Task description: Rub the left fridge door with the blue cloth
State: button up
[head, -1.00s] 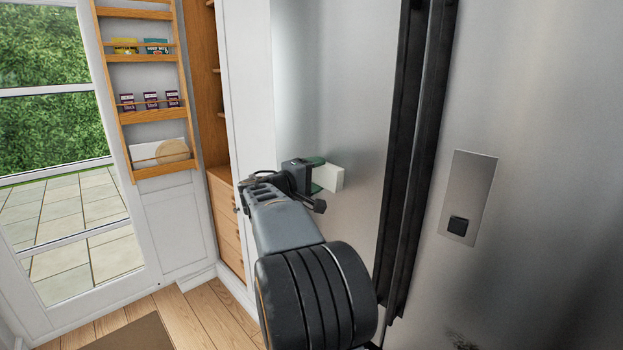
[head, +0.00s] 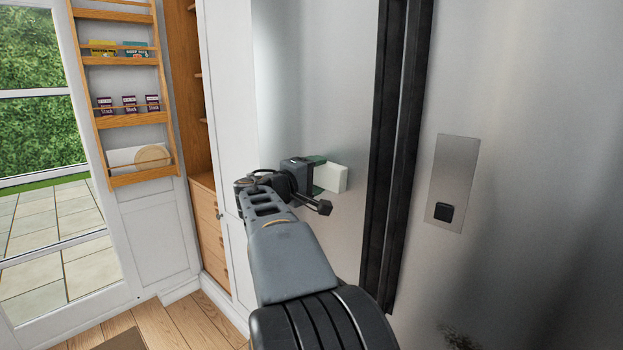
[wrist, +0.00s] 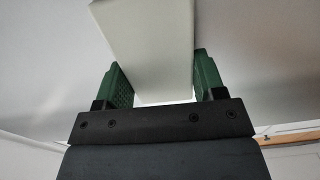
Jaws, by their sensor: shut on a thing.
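The left fridge door (head: 312,70) is a tall brushed-steel panel left of two dark vertical handles (head: 402,130). My gripper (head: 322,175) is in front of its middle, left of the handles. Its green-padded fingers, also in the wrist view (wrist: 160,80), are shut on a white block (head: 333,178). The block looks plain and stiff in the wrist view (wrist: 145,35). It is close to the door face; I cannot tell whether it touches. No blue cloth shows in any view.
The right fridge door (head: 530,120) has a dispenser panel (head: 452,185). To the left stand a white cabinet side (head: 225,90), wooden drawers (head: 207,225) and a door rack (head: 128,122) with packets and a round board. A glazed door (head: 40,200) is at far left.

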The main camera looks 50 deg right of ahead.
jog(key=shift+b, duration=0.35)
jog(key=w+p, duration=0.1)
jog(key=w, duration=0.6)
jog(key=shift+d, duration=0.3)
jog(key=shift+a, duration=0.1)
dwell(0.3)
jog(key=shift+w+a+b, duration=0.15)
jog(key=shift+a+b, duration=0.4)
jog(key=shift+a, duration=0.9)
jog(key=shift+w+a+b, duration=0.15)
jog(key=shift+a+b, duration=0.4)
jog(key=shift+a, duration=0.85)
jog(key=shift+a, duration=0.15)
jog(key=shift+w+a+b, duration=0.1)
jog(key=shift+a+b, duration=0.25)
jog(key=shift+a, duration=1)
